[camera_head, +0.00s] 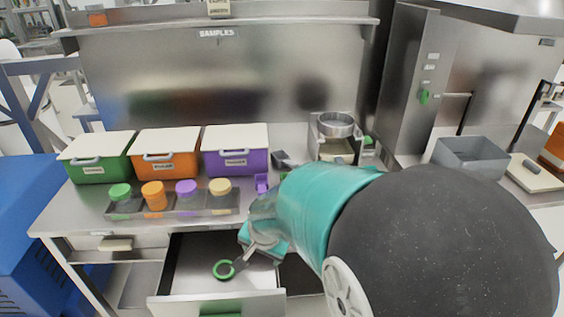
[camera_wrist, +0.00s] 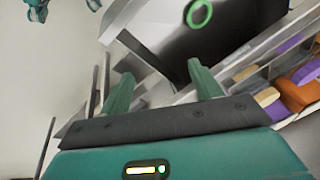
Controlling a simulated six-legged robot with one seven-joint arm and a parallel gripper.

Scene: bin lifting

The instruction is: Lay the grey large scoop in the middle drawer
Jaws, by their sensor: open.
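The open drawer (camera_head: 178,278) below the counter has a pale metal front and a dark inside. A tool with a green ring (camera_head: 223,269) and a dark grey shaft lies in it or just above it; it is probably the grey large scoop, but its far end is hidden by my gripper (camera_head: 262,245). In the wrist view the green ring (camera_wrist: 200,14) shows over the drawer's dark inside, beyond my fingertips. My gripper (camera_wrist: 160,72) is open, its teal fingers apart with nothing seen between them.
Green (camera_head: 95,160), orange (camera_head: 165,155) and purple (camera_head: 235,152) lidded bins stand along the counter's back. A tray (camera_head: 130,208) of coloured-lid jars is in front of them. A dark grey item (camera_head: 287,159) and a purple item (camera_head: 262,183) lie right of the bins.

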